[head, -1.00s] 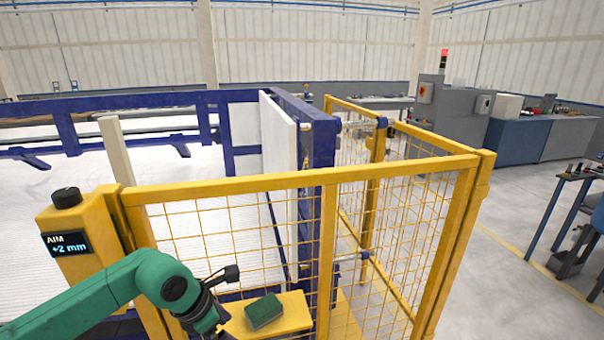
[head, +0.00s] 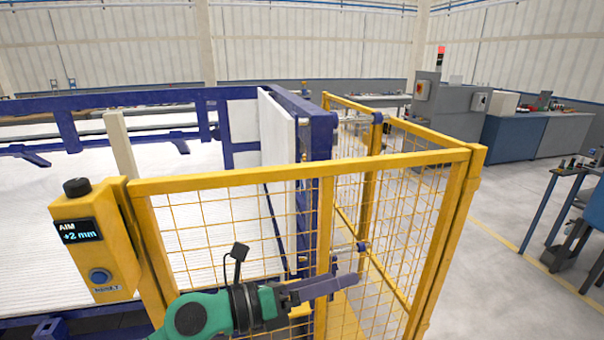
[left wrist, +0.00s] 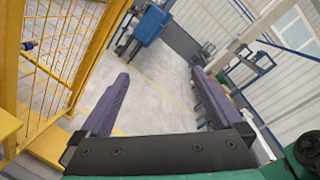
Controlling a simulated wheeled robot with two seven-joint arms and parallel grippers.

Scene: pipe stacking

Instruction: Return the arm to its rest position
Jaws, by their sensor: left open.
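My left arm, green, comes in at the bottom of the head view. My left gripper (head: 342,290) points right in front of the yellow mesh fence. In the left wrist view, the left gripper (left wrist: 160,92) has its two purple fingers wide apart with nothing between them. My right gripper is not in view.
The yellow mesh fence (head: 300,177) stands close by my left gripper; it also shows in the left wrist view (left wrist: 62,60). A yellow control box (head: 95,240) with a display reading "AIM +2 mm" is at the left. Open grey floor (head: 500,290) lies to the right.

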